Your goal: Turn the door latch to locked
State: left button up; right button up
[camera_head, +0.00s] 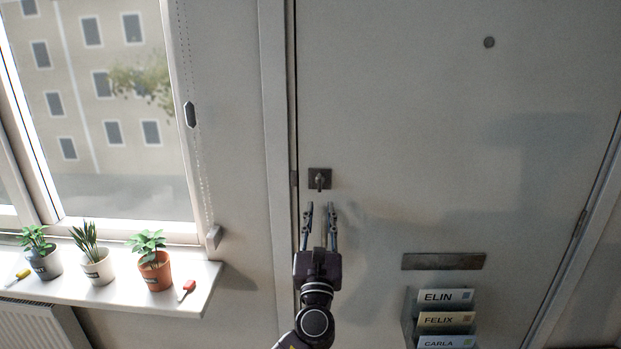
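The door latch (319,180) is a small dark square plate with a short knob, set near the left edge of the pale door (420,130). The knob looks roughly upright. My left gripper (320,207) is just below the latch in the picture, its two fingers pointing up at it. The fingers are apart with nothing between them. No contact with the latch shows, and the exact depth gap is hard to tell. My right gripper is not in view.
A mail slot (443,261) and a rack of name cards (446,320) are on the door at lower right. At left, several potted plants stand on the windowsill (205,279), above a radiator (40,325). A peephole (489,42) is high on the door.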

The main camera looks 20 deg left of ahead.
aim_at(320, 184)
pick_arm(q)
jog(key=w+r, duration=0.1)
jog(key=w, duration=0.1)
jog(key=w+a+r+p, duration=0.1)
jog(key=w+a+r, duration=0.1)
jog(key=w+r, duration=0.1)
jog(key=shift+w+r, duration=0.1)
jog(key=shift+w, duration=0.2)
jog(key=shift+w+a+r, duration=0.15)
jog(key=shift+w, duration=0.25)
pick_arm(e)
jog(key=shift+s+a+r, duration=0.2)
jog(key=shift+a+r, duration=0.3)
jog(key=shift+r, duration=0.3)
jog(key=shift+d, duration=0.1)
pick_arm(q)
grip_shut()
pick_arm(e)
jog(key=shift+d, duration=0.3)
